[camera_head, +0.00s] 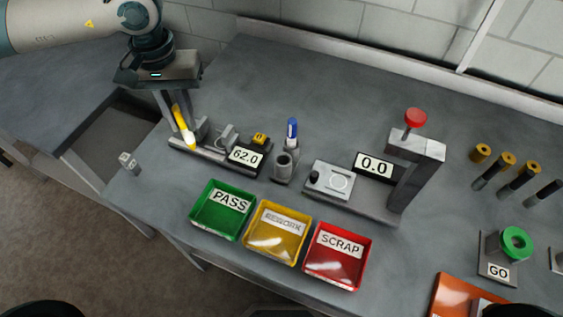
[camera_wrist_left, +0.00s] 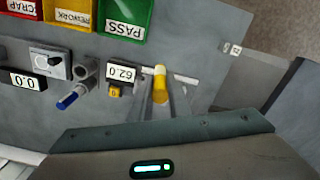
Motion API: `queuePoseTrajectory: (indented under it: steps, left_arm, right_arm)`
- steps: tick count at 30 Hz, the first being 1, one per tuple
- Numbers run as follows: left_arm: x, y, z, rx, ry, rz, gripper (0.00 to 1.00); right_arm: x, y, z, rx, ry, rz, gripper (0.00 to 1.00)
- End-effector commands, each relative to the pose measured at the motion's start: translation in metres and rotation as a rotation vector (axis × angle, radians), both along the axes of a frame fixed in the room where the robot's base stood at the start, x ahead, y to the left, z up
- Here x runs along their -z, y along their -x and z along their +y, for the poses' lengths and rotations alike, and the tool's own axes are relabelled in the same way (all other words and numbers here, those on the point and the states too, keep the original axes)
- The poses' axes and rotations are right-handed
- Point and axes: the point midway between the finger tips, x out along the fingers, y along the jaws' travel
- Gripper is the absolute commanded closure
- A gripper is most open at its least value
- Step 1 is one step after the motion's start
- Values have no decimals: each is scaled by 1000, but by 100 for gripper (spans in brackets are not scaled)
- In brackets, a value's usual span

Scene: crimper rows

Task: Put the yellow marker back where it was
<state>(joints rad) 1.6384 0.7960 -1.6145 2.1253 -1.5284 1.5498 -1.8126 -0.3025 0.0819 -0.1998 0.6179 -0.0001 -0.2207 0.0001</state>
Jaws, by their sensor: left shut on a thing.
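The yellow marker (camera_head: 179,117) is held between the fingers of my left gripper (camera_head: 186,130), its white end pointing down. The gripper is shut on it, above the left end of the gauge base with the 62.0 display (camera_head: 246,156). In the left wrist view the yellow marker (camera_wrist_left: 160,88) stands out beside that gauge's pale rod; I cannot tell whether they touch. A two-tube grey holder (camera_head: 283,166) stands right of the gauge. Its front tube looks empty, and a blue marker (camera_head: 292,129) stands upright in the rear one. My right gripper is not in view.
Green PASS (camera_head: 206,230), yellow REWORK (camera_head: 262,254) and red SCRAP (camera_head: 322,278) trays line the front. A press with a red knob (camera_head: 415,118) and 0.0 display stands right of the holder. A small labelled block (camera_head: 128,160) lies near the left edge. The bench behind is clear.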

Motion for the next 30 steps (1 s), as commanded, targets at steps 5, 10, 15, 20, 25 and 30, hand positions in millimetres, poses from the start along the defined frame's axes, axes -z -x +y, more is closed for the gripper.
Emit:
queuePoseTrajectory:
  steps: [5,10,15,20,25,30]
  left_arm:
    - [0,0,0,0,0,0,100]
    - [0,0,-1,0,0,0,100]
    - [0,-2,-10,1,-3,-2,100]
    - [-2,-7,-34,-3,-11,-6,100]
    - [-5,-11,-77,-14,-17,-10,100]
    - [-10,-9,-128,-33,-15,-11,100]
  right_arm:
    - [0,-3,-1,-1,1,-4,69]
    - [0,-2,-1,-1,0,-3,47]
    - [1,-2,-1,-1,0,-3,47]
    - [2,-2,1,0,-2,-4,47]
    - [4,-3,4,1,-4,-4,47]
    - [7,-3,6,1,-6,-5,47]
